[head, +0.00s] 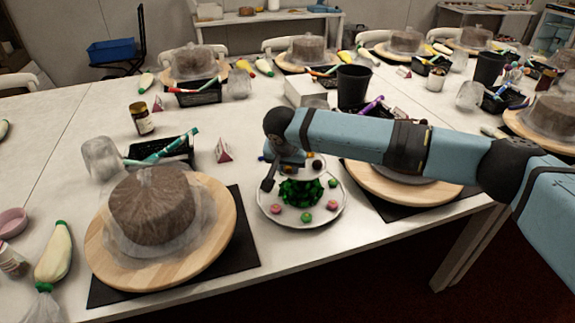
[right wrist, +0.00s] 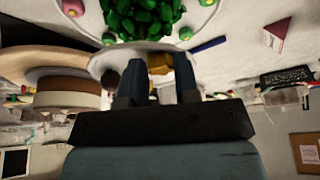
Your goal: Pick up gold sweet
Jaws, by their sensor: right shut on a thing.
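A round white plate (head: 268,212) holds a pile of green glossy pieces (head: 300,190) with pink, green and brown sweets around it. My right gripper (right wrist: 158,66) is over the plate's far side. Its fingers are closed on the gold sweet (right wrist: 159,63), which shows yellow between them in the right wrist view. A brown sweet (head: 317,166) lies just to the right of the hand. My left gripper is not in view.
A wrapped cake (head: 152,205) on a wooden turntable (head: 205,245) stands left of the plate. Another turntable (head: 440,192) is partly under my right arm. Bare table lies in front of the plate.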

